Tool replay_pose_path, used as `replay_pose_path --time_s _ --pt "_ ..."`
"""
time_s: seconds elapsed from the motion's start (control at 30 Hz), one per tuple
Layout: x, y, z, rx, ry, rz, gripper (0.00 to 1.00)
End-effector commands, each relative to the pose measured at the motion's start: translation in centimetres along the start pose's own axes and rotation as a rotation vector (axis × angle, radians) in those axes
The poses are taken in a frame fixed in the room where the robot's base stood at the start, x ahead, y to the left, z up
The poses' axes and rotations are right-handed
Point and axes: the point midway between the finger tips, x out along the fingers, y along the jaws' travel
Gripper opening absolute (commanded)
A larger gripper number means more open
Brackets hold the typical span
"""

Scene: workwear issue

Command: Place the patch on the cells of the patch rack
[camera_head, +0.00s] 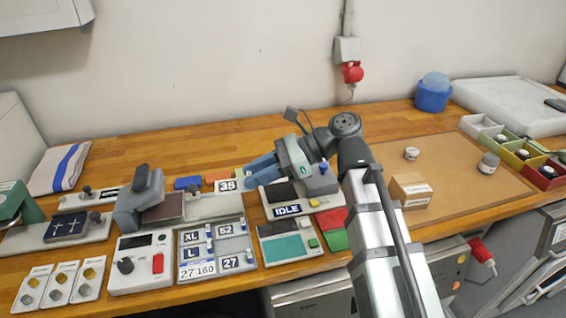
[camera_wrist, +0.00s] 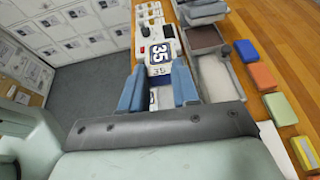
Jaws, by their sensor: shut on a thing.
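My gripper (camera_head: 247,178) has blue fingers shut on a white patch with a dark "35" (camera_head: 228,186), held above the worktop. The wrist view shows the patch (camera_wrist: 160,56) at the tips of both fingers (camera_wrist: 158,70). The patch rack (camera_head: 217,233) is a grey panel on the worktop, in front of and below the patch. In the wrist view the patch and fingers hide much of the rack.
A press (camera_head: 139,203) and a control box (camera_head: 143,262) with a red switch stand left of the rack. Coloured blocks, including an orange one (camera_wrist: 262,76), lie behind. A cardboard box (camera_head: 411,191) is further right.

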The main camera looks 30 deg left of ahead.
Motion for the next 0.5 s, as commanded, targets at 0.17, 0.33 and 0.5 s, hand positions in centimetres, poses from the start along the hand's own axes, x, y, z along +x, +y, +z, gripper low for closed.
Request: replay_pose_path --time_s 0.17,0.33,0.5 --pt "1.5 1.0 -0.7 -0.018 0.0 0.052 0.0" --pt "2.5 0.9 -3.2 -0.017 -0.001 0.05 0.0" --pt "3.6 0.9 -6.1 -0.016 -0.001 0.049 0.0"
